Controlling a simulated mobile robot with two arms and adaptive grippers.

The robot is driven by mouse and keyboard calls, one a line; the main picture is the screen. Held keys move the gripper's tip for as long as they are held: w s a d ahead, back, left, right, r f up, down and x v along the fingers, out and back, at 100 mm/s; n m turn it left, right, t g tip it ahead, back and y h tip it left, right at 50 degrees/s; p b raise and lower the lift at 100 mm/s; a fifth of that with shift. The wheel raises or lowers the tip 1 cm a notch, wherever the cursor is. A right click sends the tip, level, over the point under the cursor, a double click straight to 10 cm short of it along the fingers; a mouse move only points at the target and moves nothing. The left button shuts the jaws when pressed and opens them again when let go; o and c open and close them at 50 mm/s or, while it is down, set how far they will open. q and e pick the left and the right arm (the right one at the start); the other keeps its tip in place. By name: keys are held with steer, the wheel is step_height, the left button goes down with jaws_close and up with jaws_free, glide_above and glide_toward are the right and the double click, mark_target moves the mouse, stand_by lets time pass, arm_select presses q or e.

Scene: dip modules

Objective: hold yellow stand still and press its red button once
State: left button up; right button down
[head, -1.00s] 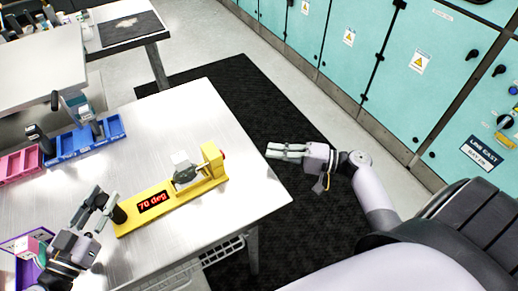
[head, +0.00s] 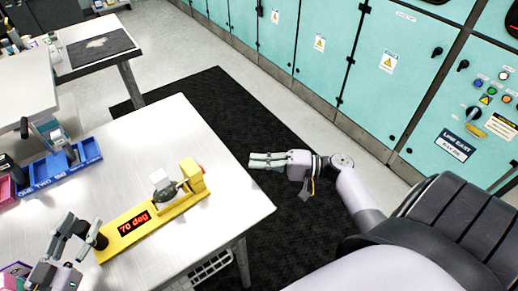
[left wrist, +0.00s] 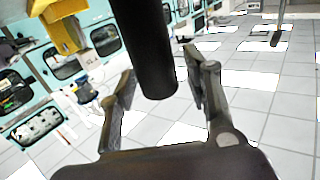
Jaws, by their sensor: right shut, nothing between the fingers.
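The yellow stand (head: 165,215) lies along the front right part of the white table, with a red "70 deg" display (head: 134,223) and a grey-white part on it. Its red button (head: 202,170) shows at the far right end, on the upright yellow block. A black cylinder (head: 99,241) is at its near left end. My left gripper (head: 80,227) is open beside this cylinder; in the left wrist view the cylinder (left wrist: 150,50) reaches between the fingers, with a gap on the right. My right gripper (head: 252,161) is shut and empty, right of the button and apart from it.
Blue bins (head: 60,165) stand on the table's left side, with a pink bin (head: 6,190) beside them. The white table (head: 225,215) is clear around the stand's right end. Teal cabinets (head: 330,50) line the back beyond a dark floor mat (head: 215,110).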

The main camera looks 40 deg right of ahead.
arm_select(q)
steer(key=shift+o, duration=0.4)
steer(key=shift+v, duration=0.8)
steer(key=v, duration=0.7)
steer(key=shift+s, duration=0.2)
steer(key=shift+a, duration=0.1)
